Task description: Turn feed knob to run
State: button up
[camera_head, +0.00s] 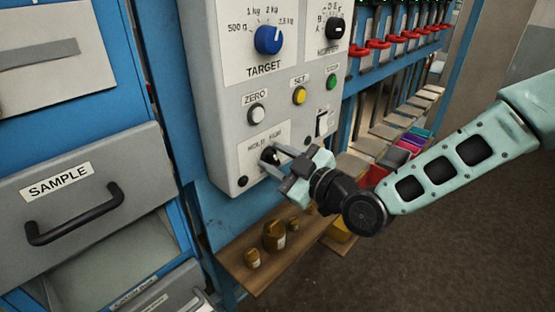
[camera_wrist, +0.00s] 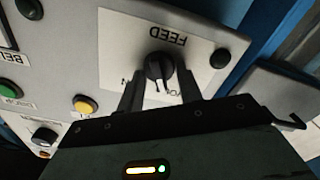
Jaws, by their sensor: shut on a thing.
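The feed knob is a small black rotary knob (camera_head: 269,155) low on the grey control panel (camera_head: 217,120), on a white plate lettered with HOLD and RUN. In the wrist view the knob (camera_wrist: 157,66) sits below the upside-down word FEED. My gripper (camera_head: 279,158) reaches in from the right, its two fingers on either side of the knob. In the wrist view the fingers of my gripper (camera_wrist: 163,77) close around the knob and cover part of the lettering. I cannot tell clearly which way the knob's pointer faces.
Above are a blue TARGET knob (camera_head: 268,40), a black HOPPER knob (camera_head: 336,28), a yellow button (camera_head: 299,96) and a green button (camera_head: 331,82). A rocker switch (camera_head: 321,122) is close to my gripper. A wooden shelf (camera_head: 262,265) with brass weights stands below.

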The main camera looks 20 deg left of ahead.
jog(key=shift+f, duration=0.1)
jog(key=m+b, duration=0.3)
jog(key=shift+w+f, duration=0.1)
jog(key=shift+f, duration=0.05)
jog(key=m+b, duration=0.2)
jog(key=shift+m, duration=0.3)
jog(key=m+b, duration=0.2)
jog(key=m, duration=0.4)
jog(key=shift+w+d+b, duration=0.1)
jog(key=shift+w+b, duration=0.05)
jog(key=shift+b, duration=0.2)
jog(key=shift+r+m, duration=0.2)
jog(key=shift+m, duration=0.1)
jog(key=o, duration=1)
jog(key=shift+c, duration=0.2)
jog(key=shift+d, duration=0.1)
jog(key=b+v, duration=0.3)
jog(key=v, duration=1.4)
